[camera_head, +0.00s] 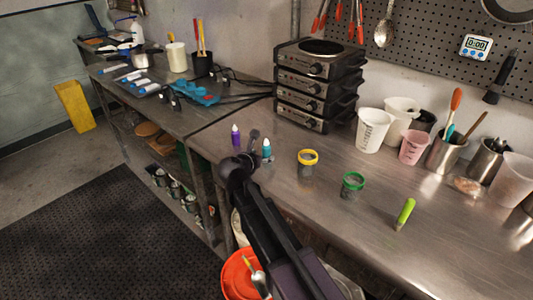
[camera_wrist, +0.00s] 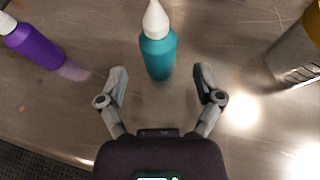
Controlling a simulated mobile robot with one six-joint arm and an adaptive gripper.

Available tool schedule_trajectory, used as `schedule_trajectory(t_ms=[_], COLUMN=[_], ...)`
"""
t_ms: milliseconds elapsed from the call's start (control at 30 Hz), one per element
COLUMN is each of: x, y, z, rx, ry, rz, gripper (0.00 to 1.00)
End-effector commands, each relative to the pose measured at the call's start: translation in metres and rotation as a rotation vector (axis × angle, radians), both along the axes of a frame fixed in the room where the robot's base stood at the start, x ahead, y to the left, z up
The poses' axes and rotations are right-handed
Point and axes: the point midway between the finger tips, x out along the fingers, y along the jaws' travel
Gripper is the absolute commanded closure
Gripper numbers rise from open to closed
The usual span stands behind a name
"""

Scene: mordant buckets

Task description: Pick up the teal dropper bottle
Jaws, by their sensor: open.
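The teal dropper bottle (camera_wrist: 158,55) has a white pointed tip and stands on the metal bench. In the wrist view it is at top centre, just beyond and between the two spread fingertips. My gripper (camera_wrist: 159,85) is open and empty, with one finger to each side of the bottle's base. In the head view the teal bottle (camera_head: 266,149) shows just right of my gripper (camera_head: 254,138), its lower part close to my arm. I cannot tell whether a finger touches it.
A purple dropper bottle (camera_wrist: 34,47) stands to the left. A yellow-rimmed jar (camera_head: 308,163), a green-rimmed jar (camera_head: 352,186) and a lime green item (camera_head: 404,213) stand to the right. Stacked hot plates (camera_head: 315,84) are behind. Bare bench lies between them.

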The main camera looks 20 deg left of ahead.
Motion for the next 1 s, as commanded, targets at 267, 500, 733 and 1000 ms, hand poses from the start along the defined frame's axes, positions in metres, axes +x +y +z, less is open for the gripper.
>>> schedule_trajectory(t_ms=[267, 500, 733, 1000], x=[0.028, 0.031, 0.031, 0.031], y=[-0.003, -0.005, -0.005, -0.005], z=[-0.013, -0.013, -0.013, -0.013], rx=[0.001, 0.001, 0.001, 0.001], ry=[0.0, 0.0, 0.0, 0.0], rz=[-0.002, -0.001, -0.001, -0.001], gripper=[0.15, 0.15, 0.15, 0.45])
